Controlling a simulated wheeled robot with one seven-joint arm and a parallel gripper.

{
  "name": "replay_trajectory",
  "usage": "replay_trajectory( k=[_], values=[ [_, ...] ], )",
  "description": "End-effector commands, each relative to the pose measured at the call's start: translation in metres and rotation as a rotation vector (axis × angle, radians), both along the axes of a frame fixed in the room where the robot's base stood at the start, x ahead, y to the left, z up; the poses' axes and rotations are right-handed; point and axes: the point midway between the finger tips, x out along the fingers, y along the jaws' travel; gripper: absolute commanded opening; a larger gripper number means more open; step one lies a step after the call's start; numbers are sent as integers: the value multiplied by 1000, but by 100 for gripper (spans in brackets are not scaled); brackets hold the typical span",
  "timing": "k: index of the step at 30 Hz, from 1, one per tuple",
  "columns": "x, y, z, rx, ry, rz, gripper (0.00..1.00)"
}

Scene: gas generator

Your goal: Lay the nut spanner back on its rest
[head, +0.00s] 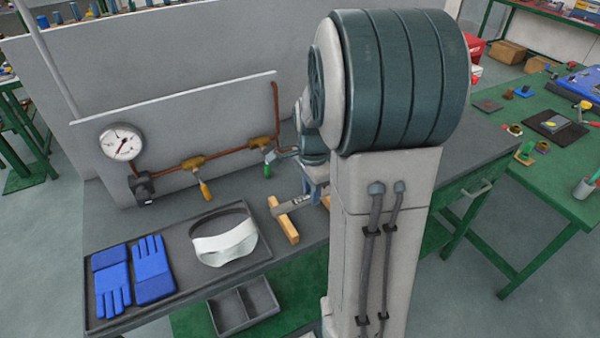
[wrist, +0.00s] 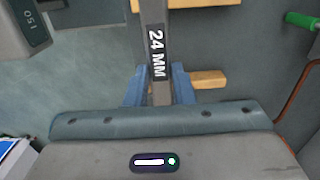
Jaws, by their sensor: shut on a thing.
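The nut spanner is a grey flat bar; in the wrist view (wrist: 156,20) it bears a "24 MM" label. In the head view the spanner (head: 297,203) shows beside my arm, above the rest. My gripper (wrist: 158,78) has blue fingers on both sides of the spanner and is shut on it; it also shows in the head view (head: 316,187). The rest has two wooden blocks: the near one (head: 284,221) is plain, the other (head: 325,202) is mostly hidden by my arm. A block also shows in the wrist view (wrist: 209,79). I cannot tell whether the spanner touches the blocks.
A tray (head: 182,314) with blue gloves (head: 152,268) and a white and grey visor (head: 225,242) lies left of the rest. Behind are a gauge (head: 121,143), a copper pipe and valves with yellow (head: 205,190) and green (head: 267,171) handles. The grey bench between is bare.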

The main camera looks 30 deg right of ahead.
Motion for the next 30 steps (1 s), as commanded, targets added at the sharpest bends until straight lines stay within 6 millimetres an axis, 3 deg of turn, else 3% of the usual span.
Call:
replay_trajectory(
  k=[15,30],
  values=[
    [0,2,-1,-1,0,7,0],
    [0,1,-50,0,1,5,0]
  ],
)
